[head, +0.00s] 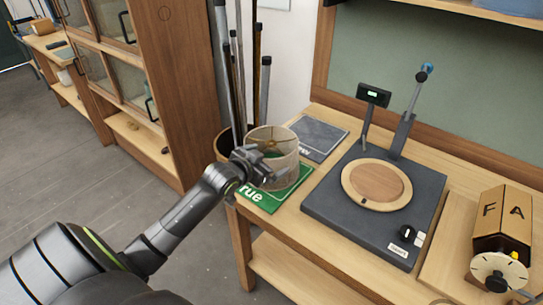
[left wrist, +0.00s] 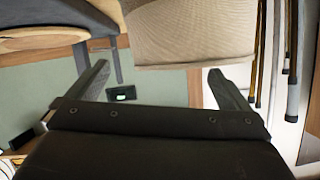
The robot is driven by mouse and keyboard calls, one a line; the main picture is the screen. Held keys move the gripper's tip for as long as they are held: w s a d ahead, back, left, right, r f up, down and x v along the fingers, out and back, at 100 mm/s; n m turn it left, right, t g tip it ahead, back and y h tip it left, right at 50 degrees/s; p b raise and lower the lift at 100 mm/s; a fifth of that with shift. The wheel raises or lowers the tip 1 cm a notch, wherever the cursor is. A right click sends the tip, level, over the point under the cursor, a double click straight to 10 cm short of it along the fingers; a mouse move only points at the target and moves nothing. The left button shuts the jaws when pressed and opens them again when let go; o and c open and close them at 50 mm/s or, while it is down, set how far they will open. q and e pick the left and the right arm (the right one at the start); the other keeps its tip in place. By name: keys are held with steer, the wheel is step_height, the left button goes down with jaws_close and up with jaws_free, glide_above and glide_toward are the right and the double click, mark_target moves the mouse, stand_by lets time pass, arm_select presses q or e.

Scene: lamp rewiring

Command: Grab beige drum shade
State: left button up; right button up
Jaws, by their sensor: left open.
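The beige drum shade (head: 285,170) stands at the left end of the workbench, on a green mat (head: 262,200) with white lettering. Its top is open and a small brass-coloured fitting shows inside. My left gripper (head: 257,166) is open at the near left side of the shade and hides part of its wall. In the left wrist view the shade (left wrist: 190,35) lies just beyond the spread fingertips (left wrist: 160,78), offset to the right. I cannot tell if a finger touches it. My right gripper is not in view.
A dark press-like device (head: 320,207) with a round wooden plate (head: 378,182) stands right of the shade. A grey mat (head: 318,138) lies behind it. Upright poles (head: 257,75) stand close behind left. A wooden box with a dial (head: 500,270) is at the far right.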

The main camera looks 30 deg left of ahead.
arm_select(q)
steer(key=x, duration=0.2)
steer(key=p+x, duration=0.1)
steer(key=x, duration=0.2)
steer(key=shift+a, duration=0.2)
steer(key=c, duration=1.3)
